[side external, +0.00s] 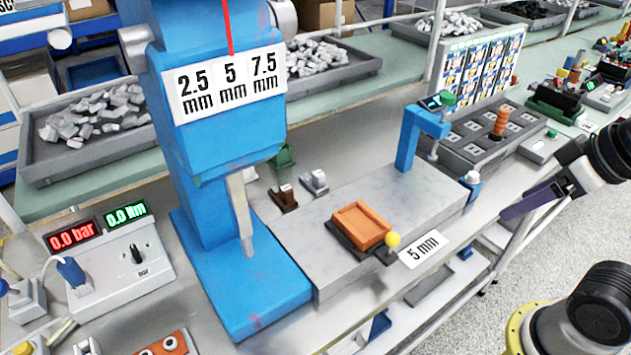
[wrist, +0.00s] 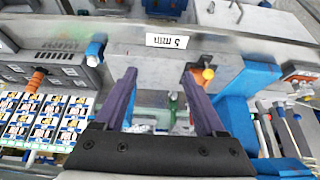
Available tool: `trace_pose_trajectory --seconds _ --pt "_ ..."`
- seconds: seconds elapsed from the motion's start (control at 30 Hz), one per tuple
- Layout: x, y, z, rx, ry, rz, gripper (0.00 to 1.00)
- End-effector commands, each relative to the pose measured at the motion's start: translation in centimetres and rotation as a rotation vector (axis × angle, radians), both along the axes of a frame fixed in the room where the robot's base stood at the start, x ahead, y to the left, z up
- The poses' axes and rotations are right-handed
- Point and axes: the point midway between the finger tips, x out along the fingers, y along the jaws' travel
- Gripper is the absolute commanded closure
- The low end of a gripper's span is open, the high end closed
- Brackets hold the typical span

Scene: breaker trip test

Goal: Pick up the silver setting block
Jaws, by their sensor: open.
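The silver setting block (side external: 315,181) is a small grey block with a raised top. It sits behind the grey stone plate (side external: 345,200) in the side view, just right of a similar dark brown block (side external: 284,198). I cannot make it out surely in the wrist view. My gripper (side external: 503,214) shows at the right in the side view as a dark purple finger, beyond the plate's right end and well apart from the silver block. In the wrist view my gripper (wrist: 159,73) has its two purple fingers spread, with nothing held between them.
A blue press (side external: 215,130) stands left of the plate. An orange block (side external: 360,224) in a dark holder with a yellow knob (side external: 392,239) lies on the plate. A blue bracket (side external: 408,140) rises at the plate's right end. A "5 mm" label (side external: 422,250) marks the front edge.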

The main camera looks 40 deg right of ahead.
Motion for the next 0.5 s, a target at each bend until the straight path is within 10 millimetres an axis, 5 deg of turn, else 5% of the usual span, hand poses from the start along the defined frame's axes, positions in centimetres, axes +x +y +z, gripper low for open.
trace_pose_trajectory --seconds 0.2,0.5 --pt "-0.4 0.1 0.2 0.084 0.023 -0.152 0.28" --pt "4.0 0.8 8.0 0.336 0.021 -0.559 0.28"
